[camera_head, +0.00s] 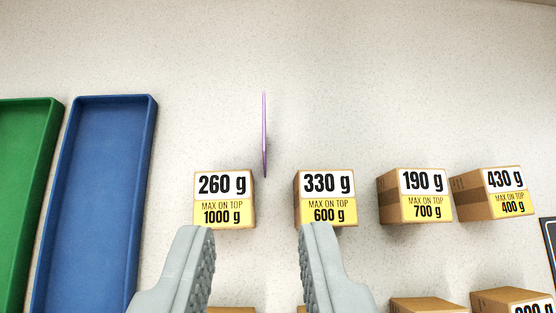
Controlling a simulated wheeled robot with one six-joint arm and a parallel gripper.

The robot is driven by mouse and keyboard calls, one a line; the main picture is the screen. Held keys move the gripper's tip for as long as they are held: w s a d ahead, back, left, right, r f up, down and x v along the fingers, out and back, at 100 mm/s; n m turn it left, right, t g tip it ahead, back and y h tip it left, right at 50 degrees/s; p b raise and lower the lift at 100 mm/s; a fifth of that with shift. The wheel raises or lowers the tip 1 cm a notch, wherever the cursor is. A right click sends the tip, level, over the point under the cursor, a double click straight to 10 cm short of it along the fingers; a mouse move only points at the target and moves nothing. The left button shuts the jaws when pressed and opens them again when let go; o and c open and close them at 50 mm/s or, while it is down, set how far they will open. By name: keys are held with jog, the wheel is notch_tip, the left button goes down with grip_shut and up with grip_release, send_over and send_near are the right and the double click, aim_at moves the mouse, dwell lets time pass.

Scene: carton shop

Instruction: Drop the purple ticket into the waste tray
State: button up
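The purple ticket (264,135) shows as a thin upright strip, seen nearly edge-on, standing on the pale speckled surface behind the gap between the 260 g and 330 g cartons. My gripper (257,232) is open and empty, its two grey fingers wide apart in the lower middle, nearer to me than the ticket and not touching it. A blue tray (151,130) and a green tray (57,125) lie at the left, both empty where visible. No label shows which one is the waste tray.
Cartons marked 260 g (224,200), 330 g (326,198), 190 g (414,195) and 430 g (494,193) stand in a row. More cartons (428,305) are cut off at the bottom. A dark-edged item (549,240) is at the right edge.

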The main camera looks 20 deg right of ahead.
aim_at(264, 119)
jog(key=shift+g, duration=0.4)
jog(key=shift+x, duration=9.25)
jog(key=shift+d+r, duration=0.1)
jog(key=shift+r, duration=0.05)
grip_shut()
